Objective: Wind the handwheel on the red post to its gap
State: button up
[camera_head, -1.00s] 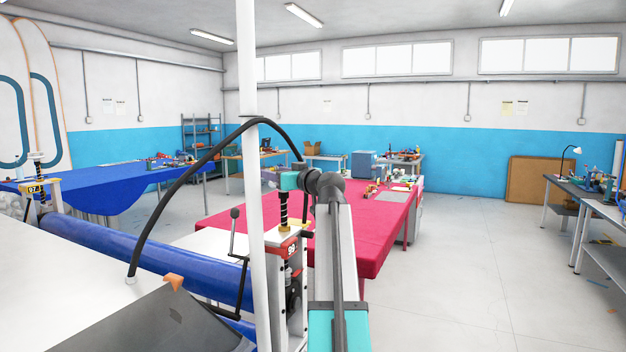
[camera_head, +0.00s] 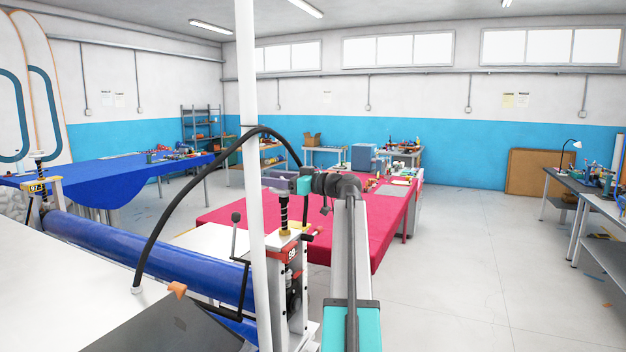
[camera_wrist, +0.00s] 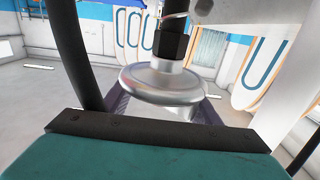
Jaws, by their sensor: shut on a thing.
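The red post (camera_head: 287,254) has a red cap marked with a number and stands at the right end of the blue roll. A dark threaded screw (camera_head: 284,215) rises from its top, with a yellow collar low on it. My gripper (camera_head: 279,184) is at the screw's top. In the wrist view, the silver round handwheel (camera_wrist: 165,85) sits between my jaws, below a dark hex nut (camera_wrist: 171,44). The jaws are shut on its rim. In the head view my gripper mostly hides the wheel. The gap at the post cannot be read.
A white pole (camera_head: 256,200) stands just left of the red post. A crank handle (camera_head: 236,240) and a black hose (camera_head: 170,200) are close by. A blue roll (camera_head: 150,258) runs left to a yellow-topped post (camera_head: 42,188). A red-covered table (camera_head: 375,235) stands behind.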

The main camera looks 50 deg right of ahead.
jog(key=shift+s+d+f+b, duration=0.15)
jog(key=shift+s+b, duration=0.1)
jog(key=shift+s, duration=0.15)
jog(key=shift+s+d+f+b, duration=0.1)
jog(key=shift+s+b, duration=0.1)
jog(key=shift+s, duration=0.15)
jog(key=b+v, duration=0.4)
jog(key=v, duration=0.8)
jog(key=shift+s+r, duration=0.15)
jog(key=shift+s, duration=0.05)
